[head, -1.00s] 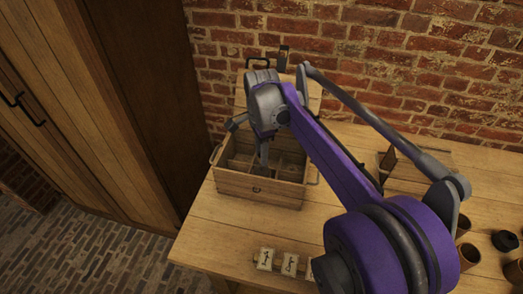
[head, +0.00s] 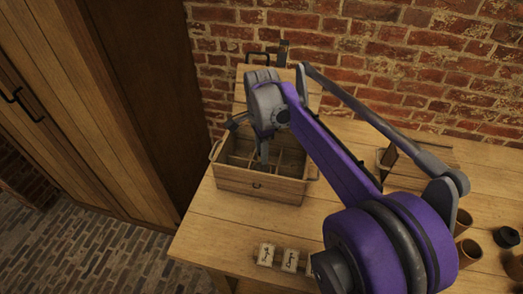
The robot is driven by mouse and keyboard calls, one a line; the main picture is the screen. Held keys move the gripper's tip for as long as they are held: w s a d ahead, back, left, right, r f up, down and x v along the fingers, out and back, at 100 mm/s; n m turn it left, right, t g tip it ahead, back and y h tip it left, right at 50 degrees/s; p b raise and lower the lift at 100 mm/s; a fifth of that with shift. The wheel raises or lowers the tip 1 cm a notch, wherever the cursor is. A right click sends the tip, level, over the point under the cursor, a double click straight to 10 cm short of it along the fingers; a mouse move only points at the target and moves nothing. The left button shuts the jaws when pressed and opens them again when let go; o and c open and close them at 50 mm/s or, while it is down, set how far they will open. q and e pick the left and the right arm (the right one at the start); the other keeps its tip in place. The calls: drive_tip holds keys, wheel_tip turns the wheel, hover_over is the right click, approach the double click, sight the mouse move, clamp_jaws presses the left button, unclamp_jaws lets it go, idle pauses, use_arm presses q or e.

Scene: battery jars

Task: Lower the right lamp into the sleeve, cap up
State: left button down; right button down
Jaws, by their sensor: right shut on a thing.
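My right gripper (head: 250,143) is at the open wooden crate (head: 258,187), with its fingers reaching down over the divided inside. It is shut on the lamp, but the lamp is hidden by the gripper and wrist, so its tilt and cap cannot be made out. The crate has several compartments, a raised lid at the back and side handles. Which compartment is the sleeve, I cannot tell. My left gripper is not in view.
The crate stands on a wooden table (head: 195,232) against a brick wall. Small marked tags (head: 266,254) line the front edge. Brown cups (head: 469,251) and a dark round piece (head: 506,238) stand at the right. A wooden stand (head: 405,165) is partly behind my arm.

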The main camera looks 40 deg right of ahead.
drive_tip(key=shift+f+b, duration=1.45)
drive_tip(key=shift+f, duration=0.95)
idle(0.8)
drive_tip(key=shift+c, duration=2.2)
unclamp_jaws()
wheel_tip(320, 180, up, 11)
drive_tip(key=shift+f+p, duration=0.1)
drive_tip(key=shift+p, duration=0.55)
drive_tip(key=shift+a, duration=0.1)
